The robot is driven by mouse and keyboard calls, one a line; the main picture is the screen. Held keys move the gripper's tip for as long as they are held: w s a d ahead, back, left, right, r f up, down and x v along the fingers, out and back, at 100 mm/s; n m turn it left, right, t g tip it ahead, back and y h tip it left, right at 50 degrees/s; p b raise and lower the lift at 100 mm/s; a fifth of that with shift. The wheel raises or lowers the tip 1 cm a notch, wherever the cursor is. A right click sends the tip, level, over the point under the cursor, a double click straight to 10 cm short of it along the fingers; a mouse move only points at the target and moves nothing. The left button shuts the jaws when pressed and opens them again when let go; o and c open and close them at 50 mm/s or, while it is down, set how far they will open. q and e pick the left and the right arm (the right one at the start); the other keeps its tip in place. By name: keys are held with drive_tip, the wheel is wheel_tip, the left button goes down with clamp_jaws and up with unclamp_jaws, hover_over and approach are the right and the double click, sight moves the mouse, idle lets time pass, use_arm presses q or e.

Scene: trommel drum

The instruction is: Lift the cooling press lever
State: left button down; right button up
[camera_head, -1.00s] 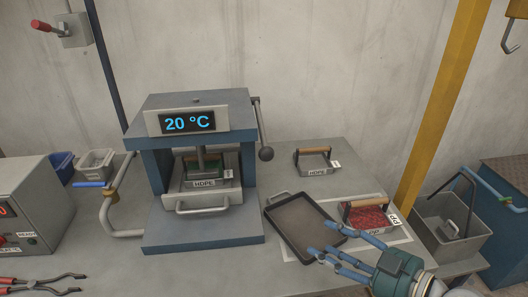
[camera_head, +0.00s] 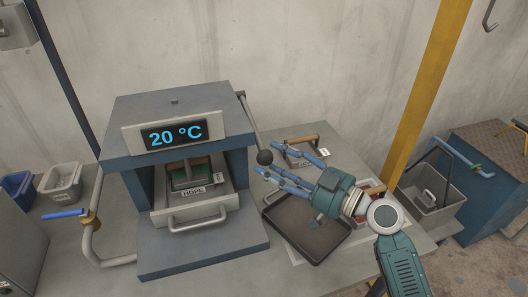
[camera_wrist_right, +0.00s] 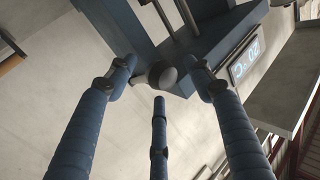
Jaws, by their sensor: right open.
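The cooling press (camera_head: 180,99) is a blue-grey frame whose display reads 20 °C. Its lever (camera_head: 251,122) is a dark rod on the right side, slanting down to a round dark knob (camera_head: 265,157). A mold labelled HDPE (camera_head: 192,179) sits inside the press. My left gripper is out of view.
A dark tray (camera_head: 300,236) lies on the bench under my right gripper. Another handled mold (camera_head: 305,160) stands behind the fingers. A red-filled mold is mostly hidden by my wrist. Grey bin (camera_head: 430,190) at right.

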drive_tip(key=shift+p+x, duration=0.35)
drive_tip(key=shift+x, duration=1.05)
drive_tip(key=shift+c, duration=0.3)
clamp_jaws()
